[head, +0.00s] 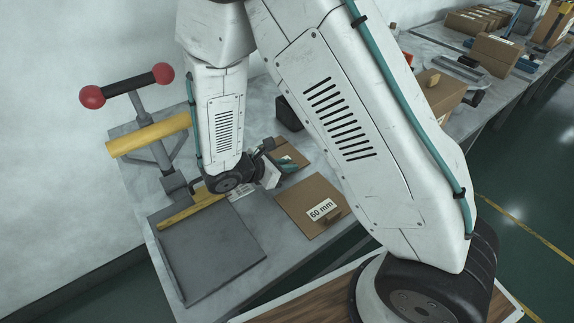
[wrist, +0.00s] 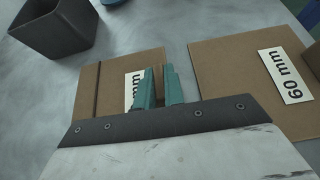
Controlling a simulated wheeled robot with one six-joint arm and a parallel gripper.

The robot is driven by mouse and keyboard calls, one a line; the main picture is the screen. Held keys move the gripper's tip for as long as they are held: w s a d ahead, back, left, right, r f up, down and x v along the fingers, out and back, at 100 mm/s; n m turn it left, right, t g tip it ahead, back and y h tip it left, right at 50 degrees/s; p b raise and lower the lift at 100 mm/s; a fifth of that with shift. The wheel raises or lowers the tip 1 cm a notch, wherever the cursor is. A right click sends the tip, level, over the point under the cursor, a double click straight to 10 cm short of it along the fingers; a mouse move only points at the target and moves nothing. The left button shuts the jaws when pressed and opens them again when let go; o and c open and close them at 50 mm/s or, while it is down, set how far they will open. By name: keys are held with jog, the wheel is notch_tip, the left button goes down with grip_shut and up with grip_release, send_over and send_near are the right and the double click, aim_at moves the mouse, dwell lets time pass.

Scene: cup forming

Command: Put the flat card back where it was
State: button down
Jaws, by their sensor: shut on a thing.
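A smaller brown flat card (wrist: 113,76) lies under my gripper in the wrist view, its white label ending in "mm" and partly hidden by a finger. In the head view part of this card (head: 296,156) shows beside my gripper (head: 270,176). My gripper, with teal fingers (wrist: 161,88), is shut on the card with a narrow gap between the fingers. I cannot tell whether the card touches the bench. A larger brown card marked "60 mm" (head: 304,201) lies just to its right in the wrist view (wrist: 230,75).
A dark bin (wrist: 55,28) stands behind the smaller card. A press with red knobs and a yellow bar (head: 150,134) stands at left, near a grey plate (head: 210,250). Cardboard boxes (head: 497,53) stand on the far bench. My arm hides much of the bench.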

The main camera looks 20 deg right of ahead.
jog(key=shift+f, duration=0.1)
jog(key=c, duration=1.5)
grip_release()
